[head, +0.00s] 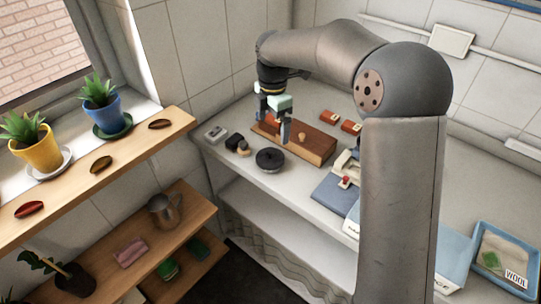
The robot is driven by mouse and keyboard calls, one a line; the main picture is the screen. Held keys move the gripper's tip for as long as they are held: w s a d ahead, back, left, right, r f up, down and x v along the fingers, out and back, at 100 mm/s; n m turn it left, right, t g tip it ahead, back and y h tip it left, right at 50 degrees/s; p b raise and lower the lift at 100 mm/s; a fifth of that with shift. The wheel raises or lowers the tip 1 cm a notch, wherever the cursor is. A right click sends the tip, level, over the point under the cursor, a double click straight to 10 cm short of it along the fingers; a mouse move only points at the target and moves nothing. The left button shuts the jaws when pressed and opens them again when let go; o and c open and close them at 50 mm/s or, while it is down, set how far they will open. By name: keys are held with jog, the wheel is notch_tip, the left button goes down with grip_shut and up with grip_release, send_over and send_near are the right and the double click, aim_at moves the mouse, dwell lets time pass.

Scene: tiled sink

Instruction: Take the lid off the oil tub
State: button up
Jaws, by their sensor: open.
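A low round black tub (270,163) with a paler grey disc on top stands near the front edge of the pale counter; it looks like the oil tub, but no label is readable. I cannot tell if the disc is a separate lid. My gripper (273,130) points down above the counter, behind and above the black tub. Its fingers are apart, with nothing seen between them. It overlaps the left part of a wooden block (314,149) in the picture; whether it touches the block cannot be told.
The wooden block has a small knob (302,136). Small dark and tan items (238,145) and a grey box (215,134) lie left of the tub. Red boxes (330,117) are behind. A plant shelf (130,147) stands left.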

send_over(270, 151)
jog(key=f, duration=0.3)
jog(key=f+p, duration=0.1)
jog(key=f, duration=0.1)
jog(key=shift+d+f, duration=0.3)
jog(key=shift+f, duration=0.05)
jog(key=shift+s+a+f+p, duration=0.1)
jog(key=shift+f+p, duration=0.15)
jog(key=shift+f, duration=0.6)
jog(key=shift+w+a+f+p, duration=0.1)
jog(key=shift+f+p, duration=0.15)
jog(key=shift+f, duration=0.65)
jog(key=shift+s+a+f+p, duration=0.1)
jog(key=shift+f+p, duration=0.15)
jog(key=shift+f, duration=0.6)
jog(key=c, duration=0.9)
